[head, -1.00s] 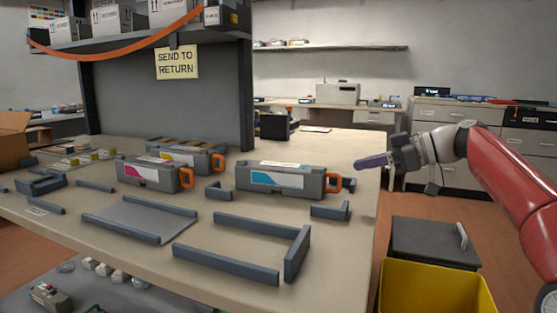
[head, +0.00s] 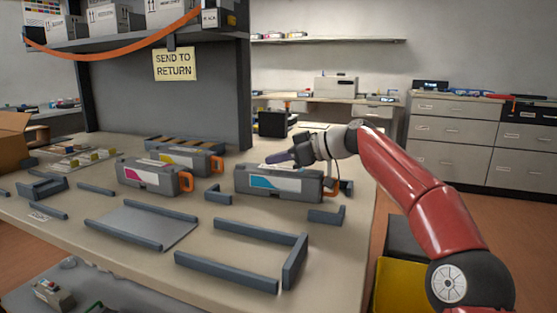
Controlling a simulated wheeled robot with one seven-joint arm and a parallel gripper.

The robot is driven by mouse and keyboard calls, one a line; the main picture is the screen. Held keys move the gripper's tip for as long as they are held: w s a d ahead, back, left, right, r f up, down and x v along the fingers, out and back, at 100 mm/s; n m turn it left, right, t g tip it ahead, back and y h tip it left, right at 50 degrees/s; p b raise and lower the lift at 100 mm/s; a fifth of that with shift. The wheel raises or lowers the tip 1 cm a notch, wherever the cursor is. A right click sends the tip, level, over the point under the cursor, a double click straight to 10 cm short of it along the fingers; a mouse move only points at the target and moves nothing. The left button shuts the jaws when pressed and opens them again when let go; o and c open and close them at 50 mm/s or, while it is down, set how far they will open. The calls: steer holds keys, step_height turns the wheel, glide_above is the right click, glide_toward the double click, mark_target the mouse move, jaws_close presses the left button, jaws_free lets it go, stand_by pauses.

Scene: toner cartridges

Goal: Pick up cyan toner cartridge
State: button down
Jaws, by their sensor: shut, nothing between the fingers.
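A magenta cartridge (head: 148,175) and a yellow cartridge (head: 182,158) stand to the left. Low grey bracket pieces (head: 226,270) and a grey plate (head: 150,225) lie in front. A dark partition (head: 170,100) stands behind. A yellow bin (head: 398,290) is below the table's right edge.

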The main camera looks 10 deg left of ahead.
steer(key=shift+d+f+b, duration=0.2)
steer(key=shift+f+b, duration=0.25)
steer(key=shift+f, duration=0.35)
steer(key=shift+f, duration=0.1)
